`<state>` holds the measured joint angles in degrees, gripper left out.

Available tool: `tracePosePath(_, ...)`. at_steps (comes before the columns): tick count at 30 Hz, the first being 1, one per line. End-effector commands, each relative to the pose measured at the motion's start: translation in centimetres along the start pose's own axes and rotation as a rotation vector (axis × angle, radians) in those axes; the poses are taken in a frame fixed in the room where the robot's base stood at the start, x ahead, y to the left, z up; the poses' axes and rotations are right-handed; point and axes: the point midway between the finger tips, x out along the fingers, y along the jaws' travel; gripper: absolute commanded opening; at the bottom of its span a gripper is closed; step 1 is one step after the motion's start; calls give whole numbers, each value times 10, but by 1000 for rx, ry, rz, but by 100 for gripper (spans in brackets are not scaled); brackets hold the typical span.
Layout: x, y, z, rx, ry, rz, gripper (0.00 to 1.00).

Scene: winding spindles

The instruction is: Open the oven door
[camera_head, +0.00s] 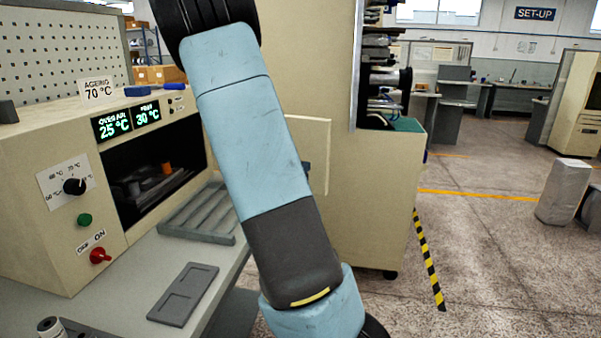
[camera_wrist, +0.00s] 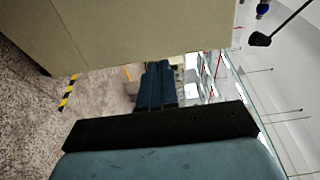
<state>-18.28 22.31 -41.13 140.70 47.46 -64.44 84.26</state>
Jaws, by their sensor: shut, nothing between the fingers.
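The cream oven (camera_head: 40,160) stands on the bench at the left in the head view. Its front opening is uncovered, with a dark chamber (camera_head: 150,185) and a small orange item (camera_head: 166,168) inside. A cream panel (camera_head: 318,150) stands out to the right of the opening, partly behind my arm. It looks like the oven door swung open, but its hinge is hidden. My gripper (camera_wrist: 160,70) shows in the wrist view with its dark blue fingers together and empty. It is out of sight in the head view. Whether it touches anything cannot be told.
A grey ribbed tray (camera_head: 200,212) lies before the oven, and a flat grey plate (camera_head: 183,294) lies nearer on the bench. A tall cream cabinet (camera_head: 375,200) stands behind my arm. It seems to fill the wrist view's top. Open floor (camera_head: 480,240) lies to the right.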

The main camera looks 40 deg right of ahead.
Motion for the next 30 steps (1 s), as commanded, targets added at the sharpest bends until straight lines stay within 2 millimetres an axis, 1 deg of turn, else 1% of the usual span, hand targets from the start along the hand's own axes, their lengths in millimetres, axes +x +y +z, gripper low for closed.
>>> tracePosePath(1, 10, 0, 0, -1, 2, -1, 0)
tracePosePath(3, 22, 0, 0, -1, 2, -1, 0)
tracePosePath(9, 56, 0, 0, -2, 1, -1, 0)
tracePosePath(15, 78, 0, 0, -1, 0, 0, 0)
tracePosePath(21, 87, 0, 0, 0, 0, 1, 0)
tracePosePath(30, 88, 0, 0, 0, 0, 1, 0)
